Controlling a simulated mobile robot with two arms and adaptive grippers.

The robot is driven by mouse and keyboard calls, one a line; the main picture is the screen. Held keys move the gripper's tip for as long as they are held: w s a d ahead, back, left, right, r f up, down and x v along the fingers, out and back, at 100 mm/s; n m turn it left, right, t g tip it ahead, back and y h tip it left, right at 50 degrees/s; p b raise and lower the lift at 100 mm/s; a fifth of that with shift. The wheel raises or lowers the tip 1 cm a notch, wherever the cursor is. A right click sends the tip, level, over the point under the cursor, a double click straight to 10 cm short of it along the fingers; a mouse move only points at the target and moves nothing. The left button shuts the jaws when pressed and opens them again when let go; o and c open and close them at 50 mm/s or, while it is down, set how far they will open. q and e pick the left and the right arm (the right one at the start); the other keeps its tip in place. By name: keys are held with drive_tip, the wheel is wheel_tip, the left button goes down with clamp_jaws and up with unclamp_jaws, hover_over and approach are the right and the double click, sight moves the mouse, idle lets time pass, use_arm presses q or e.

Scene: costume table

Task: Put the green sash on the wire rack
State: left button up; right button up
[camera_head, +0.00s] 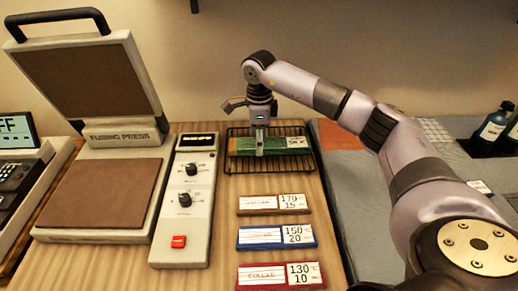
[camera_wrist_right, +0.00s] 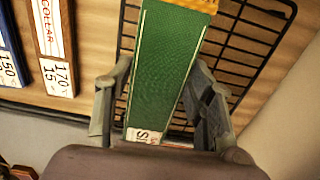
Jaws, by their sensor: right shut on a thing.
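The green sash (camera_head: 278,143) is a long flat green strip with an orange-yellow end and a white label. It lies level, lengthwise over the black wire rack (camera_head: 268,171), within the rack's outline. My right gripper (camera_head: 260,149) comes down from above and is shut on the sash near its middle. In the right wrist view the sash (camera_wrist_right: 168,65) runs between the two fingers of my right gripper (camera_wrist_right: 158,92), with the rack's bars (camera_wrist_right: 255,35) behind it. Whether the sash's underside touches the bars is hard to tell. My left gripper is not in view.
Brown, blue and red label cards (camera_head: 272,204) lie in front of the rack. A control box with knobs (camera_head: 186,205) and a fusing press with raised lid (camera_head: 100,195) stand to the left. A grey mat (camera_head: 345,190) lies right, partly behind my arm. Dark bottles (camera_head: 492,125) stand far right.

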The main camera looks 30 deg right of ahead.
sight(259, 159)
wheel_tip(259, 159, down, 4)
drive_tip(key=shift+a+r+p, duration=0.1)
drive_tip(key=shift+r+p, duration=0.1)
drive_tip(key=shift+p, duration=0.15)
drive_tip(key=shift+f, duration=0.25)
drive_tip(key=shift+f, duration=0.2)
drive_tip(key=o, duration=1.2)
drive_tip(key=shift+r, duration=0.1)
drive_tip(key=shift+c, duration=0.2)
